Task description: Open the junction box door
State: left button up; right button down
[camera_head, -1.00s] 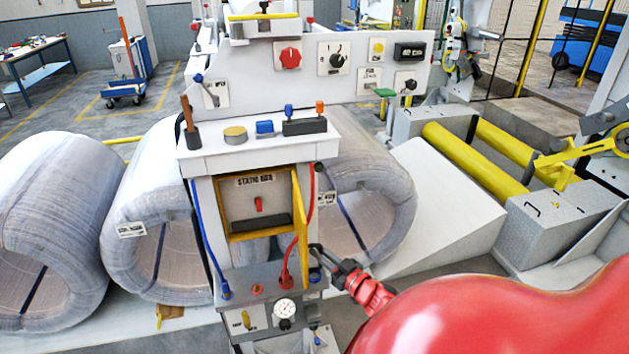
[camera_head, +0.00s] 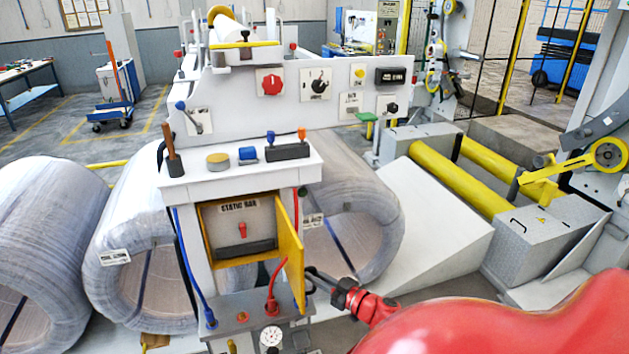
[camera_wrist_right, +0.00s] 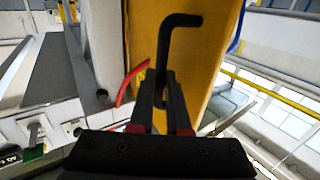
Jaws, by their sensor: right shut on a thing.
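The junction box (camera_head: 239,262) has a yellow frame and a grey inside with a red switch and a label reading "STATIC BAR". Its yellow door (camera_head: 290,248) is hinged on the right and stands partly open, swung out towards me. My right gripper (camera_head: 312,280) is at the door's outer right side, low down. In the right wrist view, the right gripper (camera_wrist_right: 162,90) is shut on the black bent handle (camera_wrist_right: 180,20) of the yellow door (camera_wrist_right: 205,60). The fingers cover the handle's lower part. My left gripper is not in view.
A red hose (camera_head: 271,290) and a blue hose (camera_head: 187,260) run beside the box. A panel with gauge (camera_head: 271,337) lies below it. Wrapped coils (camera_head: 38,230) stand behind to the left and right (camera_head: 385,225). Yellow rollers (camera_head: 455,185) are at the right.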

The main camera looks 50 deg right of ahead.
jog(key=c, duration=0.9)
grip_release()
jog(key=shift+w+f, duration=0.1)
jog(key=shift+f, duration=0.05)
jog(key=s, duration=1.1)
jog(key=s+p, duration=0.1)
jog(key=s, duration=0.5)
jog(key=shift+s+d, duration=0.25)
jog(key=shift+d, duration=0.15)
